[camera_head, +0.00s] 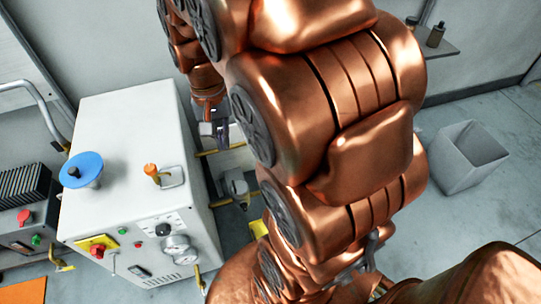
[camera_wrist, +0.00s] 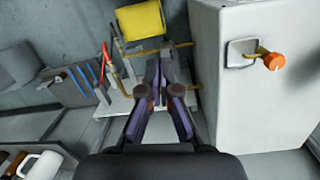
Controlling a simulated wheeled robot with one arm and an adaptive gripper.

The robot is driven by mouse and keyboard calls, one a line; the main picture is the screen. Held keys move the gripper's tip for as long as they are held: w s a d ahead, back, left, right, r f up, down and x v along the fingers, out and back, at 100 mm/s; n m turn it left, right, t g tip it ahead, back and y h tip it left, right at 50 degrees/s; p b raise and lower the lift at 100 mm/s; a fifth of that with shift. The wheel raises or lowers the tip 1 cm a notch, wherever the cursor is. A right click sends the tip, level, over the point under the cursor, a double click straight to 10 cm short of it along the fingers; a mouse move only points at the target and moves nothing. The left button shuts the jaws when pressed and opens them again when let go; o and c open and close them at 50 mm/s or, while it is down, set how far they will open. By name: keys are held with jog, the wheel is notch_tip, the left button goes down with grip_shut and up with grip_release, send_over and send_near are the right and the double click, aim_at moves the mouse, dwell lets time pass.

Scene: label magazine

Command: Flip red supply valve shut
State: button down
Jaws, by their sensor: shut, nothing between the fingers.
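A thin red handle (camera_wrist: 107,52) stands upright near brass-coloured pipework in the wrist view, left of my fingers; it looks like the red supply valve, but it is small and I cannot tell its exact position. In the wrist view my gripper (camera_wrist: 159,74) is shut and empty, its purple fingers pointing towards the pipework, apart from the red handle. In the head view my gripper (camera_head: 212,129) shows small beside the white cabinet, and my arm hides much of the area behind it, with no red handle clearly visible there.
The white cabinet (camera_head: 120,125) carries a blue disc (camera_head: 82,168), an orange knob (camera_head: 151,170) and a gauge (camera_head: 177,249). The orange knob also shows in the wrist view (camera_wrist: 274,61). A yellow block (camera_wrist: 140,20) is beyond my fingers. A grey bin (camera_head: 467,157) stands right.

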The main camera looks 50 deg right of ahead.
jog(key=w+d+f+m+b, duration=0.4)
jog(key=w+d+f+b, duration=0.15)
jog(key=d+f, duration=0.3)
jog(key=w+d+f+m+b, duration=0.4)
jog(key=w+d+f, duration=0.2)
jog(key=d+f, duration=0.3)
jog(key=w+d+f+m+t+b, duration=0.25)
jog(key=d+f+m+b, duration=0.55)
jog(key=d+f, duration=1.2)
jog(key=w+a+f+b, duration=0.2)
jog(key=a+f+b, duration=0.1)
jog(key=f, duration=0.8)
jog(key=shift+a+g, duration=0.45)
jog(key=shift+a, duration=0.05)
jog(key=shift+w+r+y+p, duration=0.2)
jog(key=shift+y+p, duration=0.1)
jog(key=shift+p, duration=0.25)
